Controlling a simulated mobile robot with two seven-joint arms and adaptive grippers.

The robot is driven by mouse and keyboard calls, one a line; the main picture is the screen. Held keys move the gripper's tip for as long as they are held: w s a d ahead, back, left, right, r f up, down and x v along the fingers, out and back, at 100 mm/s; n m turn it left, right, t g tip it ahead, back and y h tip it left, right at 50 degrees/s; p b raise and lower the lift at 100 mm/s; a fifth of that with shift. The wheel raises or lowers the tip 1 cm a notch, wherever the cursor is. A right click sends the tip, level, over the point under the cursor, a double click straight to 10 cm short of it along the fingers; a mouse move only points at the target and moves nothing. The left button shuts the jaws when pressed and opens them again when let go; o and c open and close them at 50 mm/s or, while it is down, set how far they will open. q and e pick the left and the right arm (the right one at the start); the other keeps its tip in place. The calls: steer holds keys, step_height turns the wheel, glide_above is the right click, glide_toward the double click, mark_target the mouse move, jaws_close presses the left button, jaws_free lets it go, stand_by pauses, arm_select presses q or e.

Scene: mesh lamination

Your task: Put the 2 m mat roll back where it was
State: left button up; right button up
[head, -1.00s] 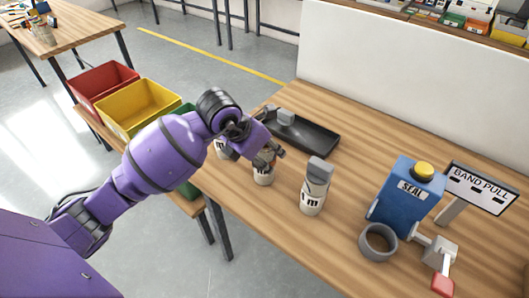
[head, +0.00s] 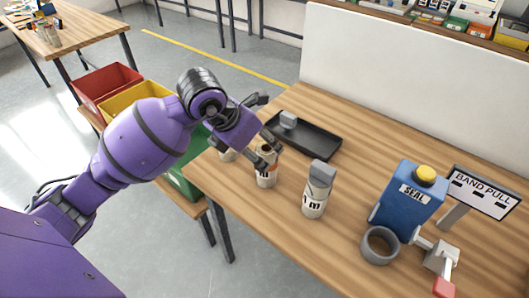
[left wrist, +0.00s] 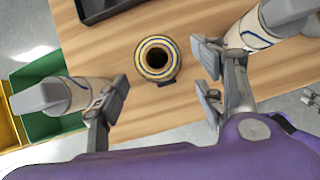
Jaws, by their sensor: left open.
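A pale mat roll (head: 267,176) stands upright on the wooden table, in the middle of a row of rolls. Its label is partly hidden in the head view, so I cannot read a length. In the left wrist view its hollow round end (left wrist: 158,60) faces up, with blue and tan rings. My left gripper (head: 262,128) is above this roll, open and empty. In the left wrist view its fingers (left wrist: 164,88) are wide apart, with the roll's end beyond the gap. My right gripper is not in view.
A grey-topped roll (head: 316,194) stands to the right, another (head: 227,155) to the left behind my gripper. A black tray (head: 312,137) lies behind. Coloured bins (head: 105,82) stand left of the table.

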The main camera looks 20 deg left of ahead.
arm_select(q)
steer(key=v, duration=0.5)
stand_by(0.3)
